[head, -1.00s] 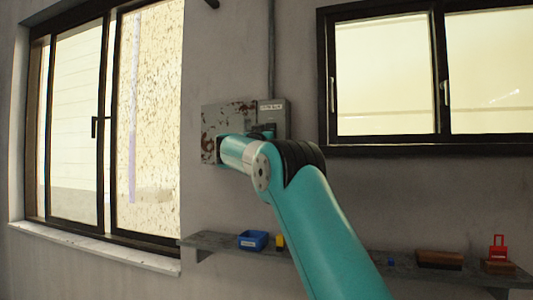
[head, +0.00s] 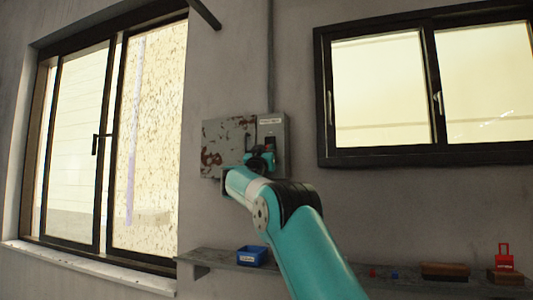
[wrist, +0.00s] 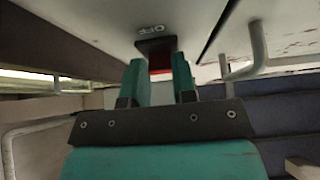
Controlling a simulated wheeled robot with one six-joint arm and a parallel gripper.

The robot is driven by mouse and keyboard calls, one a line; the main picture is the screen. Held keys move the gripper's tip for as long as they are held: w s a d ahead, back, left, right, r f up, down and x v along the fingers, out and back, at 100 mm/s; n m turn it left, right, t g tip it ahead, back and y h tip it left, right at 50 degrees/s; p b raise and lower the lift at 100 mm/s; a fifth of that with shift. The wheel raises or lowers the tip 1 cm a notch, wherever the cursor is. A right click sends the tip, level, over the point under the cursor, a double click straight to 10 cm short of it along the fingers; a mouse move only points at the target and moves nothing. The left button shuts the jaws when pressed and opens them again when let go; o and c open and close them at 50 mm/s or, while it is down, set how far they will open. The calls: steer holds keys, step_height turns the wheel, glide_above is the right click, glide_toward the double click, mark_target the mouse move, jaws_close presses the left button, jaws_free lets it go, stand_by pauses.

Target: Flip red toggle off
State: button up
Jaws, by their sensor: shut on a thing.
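The red toggle (wrist: 160,66) shows as a small red patch in a dark slot in the wrist view, between my fingertips. The word OFF is printed beside the slot, upside down in this view. My gripper (wrist: 160,82) has a teal finger on each side of the toggle and is shut on it. In the head view my gripper (head: 262,160) is at the right part of the grey wall panel (head: 272,124). The toggle itself cannot be made out there, and my wrist covers the panel's lower part.
The panel's rust-stained door (head: 228,140) is to the left of the switch part. A shelf (head: 215,257) runs below, with a blue bin (head: 251,257), a brown block (head: 445,271) and a red item (head: 504,257). Windows flank the panel. A bent handle (wrist: 258,45) is near my fingers.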

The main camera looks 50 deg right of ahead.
steer(key=o, duration=0.9)
steer(key=shift+f, duration=0.1)
steer(key=shift+b+v, duration=4.85)
steer(key=shift+v, duration=3.85)
steer(key=shift+d, duration=0.1)
